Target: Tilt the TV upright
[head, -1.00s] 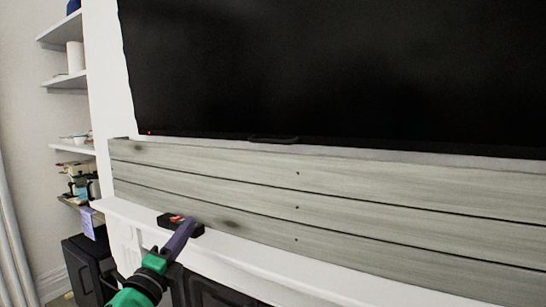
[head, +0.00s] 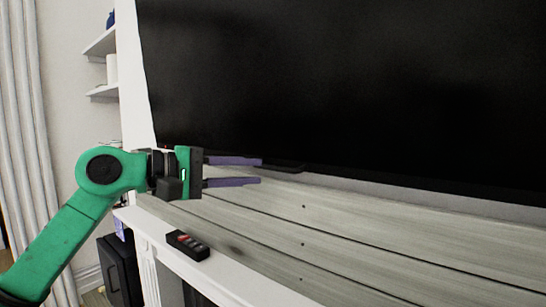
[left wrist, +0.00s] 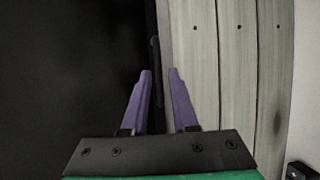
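The TV (head: 340,90) is a large black screen on the wall above grey wooden planks. It fills the left of the left wrist view (left wrist: 70,70), with its lower edge running up the picture. A small dark bar (head: 285,167) sticks out at the middle of its lower edge. My left gripper (head: 261,171) is open and empty, its two purple fingers pointing right beside that bar at the TV's lower edge. In the left wrist view the fingertips (left wrist: 160,72) sit on both sides of the lower edge line; I cannot tell whether they touch it. My right gripper is not in view.
A black remote or small box (head: 188,245) lies on the white mantel (head: 225,285) below the planks (head: 350,240). White shelves (head: 102,42) stand at the left, and a dark cabinet (head: 120,270) is below. The space in front of the planks is clear.

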